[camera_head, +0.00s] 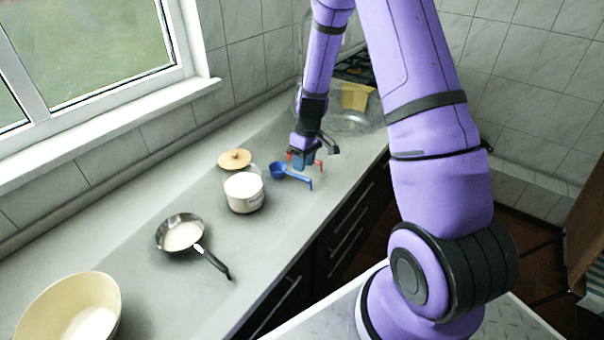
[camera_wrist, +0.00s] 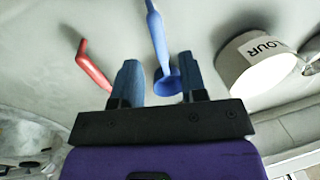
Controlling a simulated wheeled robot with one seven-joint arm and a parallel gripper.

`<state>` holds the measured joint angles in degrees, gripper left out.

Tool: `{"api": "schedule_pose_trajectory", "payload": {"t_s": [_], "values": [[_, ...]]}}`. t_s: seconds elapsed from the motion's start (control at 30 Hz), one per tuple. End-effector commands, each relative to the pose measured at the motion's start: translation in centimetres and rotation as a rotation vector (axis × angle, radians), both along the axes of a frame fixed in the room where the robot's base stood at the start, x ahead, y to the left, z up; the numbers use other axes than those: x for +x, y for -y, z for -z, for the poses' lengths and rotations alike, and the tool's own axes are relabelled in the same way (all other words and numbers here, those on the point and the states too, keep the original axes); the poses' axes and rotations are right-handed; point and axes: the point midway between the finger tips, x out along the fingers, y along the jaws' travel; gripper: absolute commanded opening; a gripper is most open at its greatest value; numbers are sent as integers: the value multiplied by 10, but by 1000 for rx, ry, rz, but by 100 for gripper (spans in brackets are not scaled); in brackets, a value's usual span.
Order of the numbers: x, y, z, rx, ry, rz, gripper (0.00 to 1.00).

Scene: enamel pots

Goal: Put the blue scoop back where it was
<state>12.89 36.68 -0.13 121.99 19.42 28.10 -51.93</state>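The blue scoop (camera_head: 290,174) is on the counter just right of the flour jar (camera_head: 246,194), its handle towards the front edge. In the wrist view, the blue scoop (camera_wrist: 159,38) shows in the gap between my fingers, its cup near the right finger. My gripper (camera_wrist: 158,62) is open, with its fingers apart. In the head view, my gripper (camera_head: 302,163) is low over the counter, just beyond the blue scoop. A red scoop (camera_wrist: 94,68) lies left of my fingers in the wrist view. It is partly hidden behind my gripper in the head view (camera_head: 319,163).
A wooden lid (camera_head: 235,158) lies behind the jar. A large clear bowl (camera_head: 342,118) is at the far end. The counter (camera_head: 262,240) is clear in front of the jar.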

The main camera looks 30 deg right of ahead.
Motion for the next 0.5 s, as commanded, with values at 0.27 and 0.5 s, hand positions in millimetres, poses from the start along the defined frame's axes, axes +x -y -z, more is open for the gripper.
{"api": "schedule_pose_trajectory", "payload": {"t_s": [0.27, 0.5], "values": [[3, 9, -48, -1, 3, 2, 39], [3, 10, -68, -3, 5, 2, 39]]}}
